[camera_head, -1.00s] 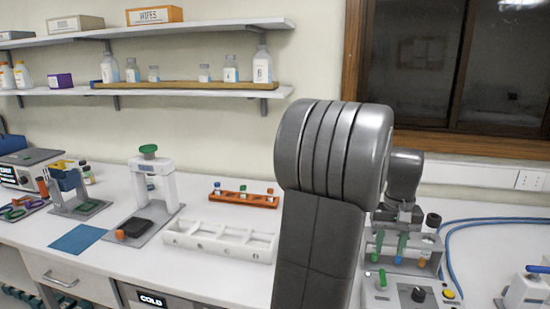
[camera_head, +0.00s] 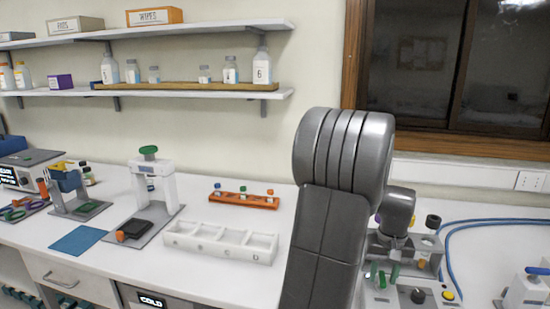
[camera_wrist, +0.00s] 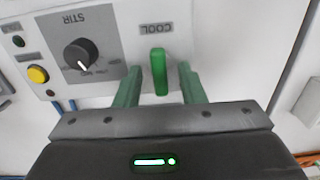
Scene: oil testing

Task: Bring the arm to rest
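My gripper (camera_wrist: 160,88) is open in the wrist view, with one green finger on each side of a green handle (camera_wrist: 158,72) marked COOL. Gaps show between the handle and both fingers, so it is not clamped. In the head view my gripper (camera_head: 383,274) is low over the control panel (camera_head: 408,302) at the right. My grey arm rises in front of the bench and hides part of it.
The panel has a black STIR knob (camera_wrist: 81,54) and a yellow button (camera_wrist: 38,74). A white compartment tray (camera_head: 220,254) and an orange rack (camera_head: 243,203) stand left of my arm. A blue hose (camera_head: 446,250) lies to the right.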

